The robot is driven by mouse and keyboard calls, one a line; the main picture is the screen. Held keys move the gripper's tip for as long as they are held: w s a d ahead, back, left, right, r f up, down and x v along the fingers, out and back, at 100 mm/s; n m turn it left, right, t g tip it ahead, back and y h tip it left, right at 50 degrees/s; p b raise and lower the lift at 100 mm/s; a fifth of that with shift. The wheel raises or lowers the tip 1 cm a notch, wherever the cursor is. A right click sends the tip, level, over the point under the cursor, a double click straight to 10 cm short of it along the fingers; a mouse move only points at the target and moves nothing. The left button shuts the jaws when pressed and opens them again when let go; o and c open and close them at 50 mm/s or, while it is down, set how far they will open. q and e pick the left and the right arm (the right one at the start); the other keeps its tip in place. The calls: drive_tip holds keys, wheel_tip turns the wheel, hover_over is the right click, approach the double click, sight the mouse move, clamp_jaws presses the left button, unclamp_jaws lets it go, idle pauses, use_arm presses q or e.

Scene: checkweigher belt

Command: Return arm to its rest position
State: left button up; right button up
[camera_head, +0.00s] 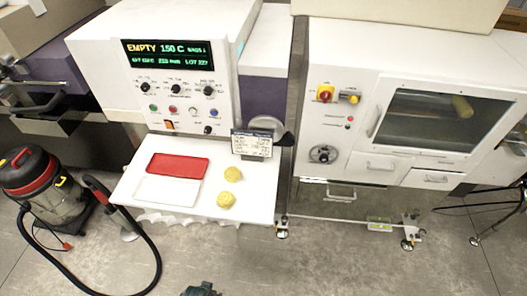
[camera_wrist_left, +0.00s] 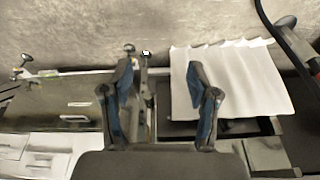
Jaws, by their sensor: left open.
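My left gripper (camera_wrist_left: 161,85) shows in the left wrist view with its two dark, blue-sided fingers spread apart. No object is between the fingers. My right gripper is not in view.
The head view shows a white shelf (camera_head: 128,192) with a red tray (camera_head: 178,165), a white tray (camera_head: 166,190) and two yellow lumps (camera_head: 226,200). A control panel (camera_head: 172,75) reads EMPTY. A vacuum cleaner (camera_head: 45,190) stands left, a windowed cabinet (camera_head: 345,85) right. The front floor (camera_head: 330,265) is mostly clear.

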use_arm(q)
drive_tip(key=s+f+g+b, duration=0.1)
drive_tip(key=s+f, duration=0.2)
drive_tip(key=f, duration=0.7)
drive_tip(key=s+f, duration=0.2)
drive_tip(key=f, duration=0.7)
drive_tip(key=s+a+f+g+b, duration=0.1)
drive_tip(key=s+a+f, duration=0.2)
drive_tip(key=s+f, duration=1.1)
drive_tip(key=shift+s+a+b, duration=0.2)
drive_tip(key=shift+s+b, duration=0.1)
drive_tip(key=shift+s, duration=0.7)
drive_tip(key=shift+f, duration=0.1)
